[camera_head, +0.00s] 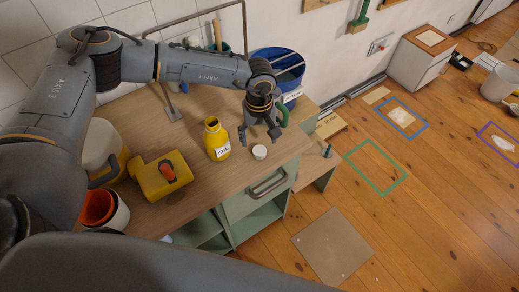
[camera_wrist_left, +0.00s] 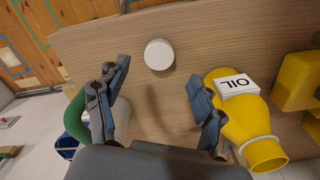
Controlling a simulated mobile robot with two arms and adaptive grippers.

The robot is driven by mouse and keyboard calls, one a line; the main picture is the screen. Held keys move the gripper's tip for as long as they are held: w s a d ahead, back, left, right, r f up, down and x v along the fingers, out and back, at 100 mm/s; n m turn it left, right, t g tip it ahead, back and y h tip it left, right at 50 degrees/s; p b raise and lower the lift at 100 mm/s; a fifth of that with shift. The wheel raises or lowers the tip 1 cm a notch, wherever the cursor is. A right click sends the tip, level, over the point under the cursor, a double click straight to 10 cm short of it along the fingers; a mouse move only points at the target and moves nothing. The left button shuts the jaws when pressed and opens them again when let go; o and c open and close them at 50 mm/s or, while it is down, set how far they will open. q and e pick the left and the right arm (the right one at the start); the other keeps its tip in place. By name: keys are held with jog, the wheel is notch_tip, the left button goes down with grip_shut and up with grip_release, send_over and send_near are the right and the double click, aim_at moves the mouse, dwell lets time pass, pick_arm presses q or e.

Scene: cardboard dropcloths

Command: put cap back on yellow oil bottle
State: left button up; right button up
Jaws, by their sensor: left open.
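The yellow oil bottle (camera_head: 216,140) stands upright on the wooden bench top, its mouth open. Its white OIL label faces the front. The white round cap (camera_head: 259,152) lies on the bench to the right of the bottle, near the front edge. My left gripper (camera_head: 258,138) is open and empty above the bench, close to the cap. In the left wrist view the cap (camera_wrist_left: 159,54) lies beyond the open fingertips, roughly between them and apart from both. The bottle (camera_wrist_left: 246,110) is beside the right-hand finger there. My right gripper is not seen.
A yellow container with a red knob (camera_head: 160,176) and an orange-and-white cup (camera_head: 105,208) stand left of the bottle. A blue bucket (camera_head: 270,57) is behind the gripper. A green curved handle (camera_head: 283,113) is close to its right. The bench (camera_head: 225,178) is bare in front of the bottle.

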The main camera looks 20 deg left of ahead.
aim_at(259, 150)
pick_arm(q)
jog(key=shift+f, duration=0.1)
notch_tip(259, 150, down, 4)
jog(key=p, duration=0.2)
jog(key=shift+d+f+p, duration=0.1)
jog(key=shift+f+p, duration=0.1)
jog(key=shift+p, duration=0.2)
jog(key=shift+f, duration=0.3)
jog(key=shift+c, duration=0.2)
jog(key=c, duration=0.7)
